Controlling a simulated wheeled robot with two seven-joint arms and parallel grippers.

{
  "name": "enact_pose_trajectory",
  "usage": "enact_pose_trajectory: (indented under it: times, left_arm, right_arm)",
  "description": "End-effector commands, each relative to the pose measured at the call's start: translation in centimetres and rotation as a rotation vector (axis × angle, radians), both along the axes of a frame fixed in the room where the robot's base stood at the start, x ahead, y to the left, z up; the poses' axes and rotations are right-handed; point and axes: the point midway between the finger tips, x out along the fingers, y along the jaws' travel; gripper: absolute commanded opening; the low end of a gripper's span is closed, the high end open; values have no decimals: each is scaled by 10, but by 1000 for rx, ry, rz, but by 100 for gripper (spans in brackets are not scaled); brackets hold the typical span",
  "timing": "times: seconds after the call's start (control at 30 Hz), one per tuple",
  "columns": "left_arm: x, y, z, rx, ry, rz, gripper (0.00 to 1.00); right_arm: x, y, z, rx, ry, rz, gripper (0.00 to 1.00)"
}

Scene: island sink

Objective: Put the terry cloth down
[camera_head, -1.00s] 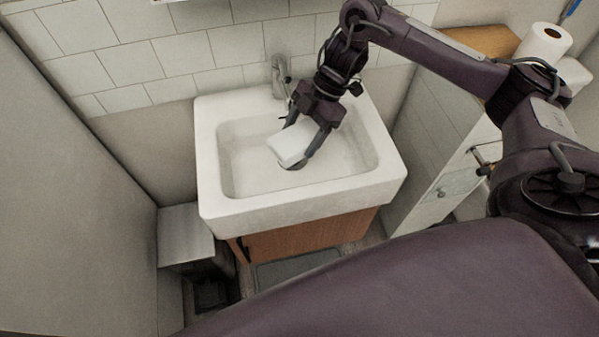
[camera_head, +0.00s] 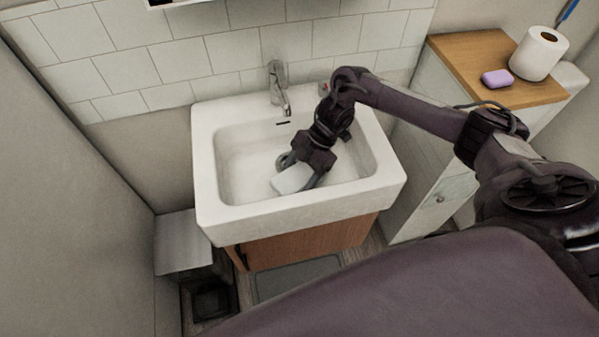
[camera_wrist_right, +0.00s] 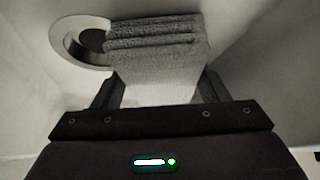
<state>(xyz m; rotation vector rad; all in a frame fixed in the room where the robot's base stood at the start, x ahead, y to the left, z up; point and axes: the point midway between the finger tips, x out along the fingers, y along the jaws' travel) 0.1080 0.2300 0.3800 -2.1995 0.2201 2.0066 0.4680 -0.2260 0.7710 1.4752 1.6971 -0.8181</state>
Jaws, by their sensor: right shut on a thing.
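The terry cloth (camera_head: 291,180) is a white folded block, held low inside the white sink basin (camera_head: 243,165). My right gripper (camera_head: 298,172) is shut on it, one finger on each side. In the right wrist view the folded layers of the terry cloth (camera_wrist_right: 155,60) show between the fingers of my right gripper (camera_wrist_right: 160,88), close to the round drain (camera_wrist_right: 85,40). I cannot tell whether the cloth touches the basin floor. My left gripper is not in view.
The faucet (camera_head: 278,85) stands at the back of the sink, left of my right arm. A wooden-topped cabinet (camera_head: 465,55) to the right holds a purple soap bar (camera_head: 497,78) and a paper roll (camera_head: 538,53). The left part of the basin is clear.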

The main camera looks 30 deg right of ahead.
Motion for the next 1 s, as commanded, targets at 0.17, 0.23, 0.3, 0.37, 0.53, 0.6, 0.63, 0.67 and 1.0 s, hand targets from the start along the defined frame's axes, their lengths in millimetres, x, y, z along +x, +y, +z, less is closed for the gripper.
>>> enact_pose_trajectory:
  times: [0.17,0.23,0.3,0.37,0.53,0.6,0.63,0.67,1.0]
  left_arm:
    - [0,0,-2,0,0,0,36]
    - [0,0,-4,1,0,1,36]
    - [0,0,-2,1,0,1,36]
    - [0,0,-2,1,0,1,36]
    - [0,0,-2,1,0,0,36]
    - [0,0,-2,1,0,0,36]
    - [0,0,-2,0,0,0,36]
    - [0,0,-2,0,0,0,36]
    - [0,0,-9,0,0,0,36]
  right_arm:
    - [0,0,-2,0,0,0,31]
    - [0,0,-4,1,0,0,31]
    - [0,0,-3,0,0,0,77]
    - [0,0,-3,0,0,0,84]
    - [0,0,-2,0,0,0,89]
    - [0,0,-2,0,0,0,89]
    - [0,0,-2,0,0,0,89]
    - [0,0,-2,0,0,0,89]
    - [5,-24,36,-1,-6,-1,89]
